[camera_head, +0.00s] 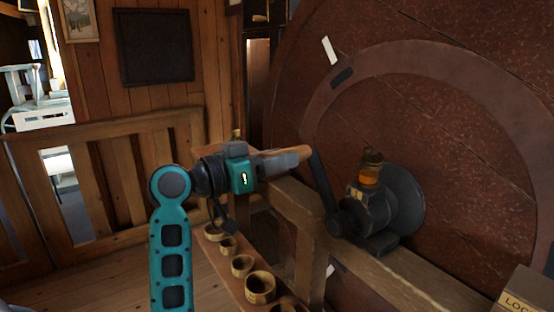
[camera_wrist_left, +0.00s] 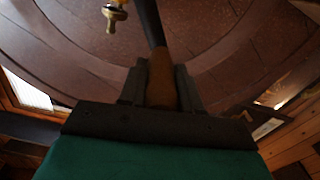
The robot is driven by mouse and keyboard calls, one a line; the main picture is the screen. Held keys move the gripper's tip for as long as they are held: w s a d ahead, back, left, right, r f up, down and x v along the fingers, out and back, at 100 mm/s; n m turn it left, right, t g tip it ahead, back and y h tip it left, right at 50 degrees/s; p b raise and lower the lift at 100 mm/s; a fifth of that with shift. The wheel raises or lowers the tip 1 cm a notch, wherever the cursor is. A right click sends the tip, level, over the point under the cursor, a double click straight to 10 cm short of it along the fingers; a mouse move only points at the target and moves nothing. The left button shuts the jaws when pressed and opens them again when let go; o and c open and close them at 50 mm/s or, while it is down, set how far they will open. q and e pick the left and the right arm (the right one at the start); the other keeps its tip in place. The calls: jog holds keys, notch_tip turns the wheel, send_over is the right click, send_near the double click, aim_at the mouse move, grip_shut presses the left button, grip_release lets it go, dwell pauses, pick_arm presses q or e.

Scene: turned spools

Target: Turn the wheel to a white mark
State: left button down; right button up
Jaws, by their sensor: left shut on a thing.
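The large reddish-brown wheel (camera_head: 440,140) fills the right of the head view. A white mark (camera_head: 329,50) lies on its face near the upper left, and a dark mark (camera_head: 342,76) sits just below it on the paler ring. My left gripper (camera_head: 296,158) is shut on the wooden crank handle (camera_head: 303,152); the wrist view shows the brown handle (camera_wrist_left: 161,78) between both fingers. The dark crank arm (camera_head: 321,180) runs from the handle down to the hub (camera_head: 348,222). My right gripper is out of view.
A wooden beam (camera_head: 402,283) runs below the hub. Several small wooden cups (camera_head: 260,288) stand on a shelf under my left arm. A wooden railing (camera_head: 110,190) stands at the left. A brass and amber fitting (camera_head: 371,170) sits atop the hub housing.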

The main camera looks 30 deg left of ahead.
pick_arm(q)
jog(key=shift+d, duration=0.1)
jog(key=shift+s+d+r+m, duration=0.15)
jog(key=shift+r+m, duration=0.1)
jog(key=shift+m, duration=0.25)
jog(key=shift+s+d+r, duration=0.1)
jog(key=shift+d+r, duration=0.15)
jog(key=shift+d, duration=0.1)
jog(key=c, duration=1.1)
grip_release()
jog(key=shift+d, duration=0.15)
jog(key=o, duration=0.3)
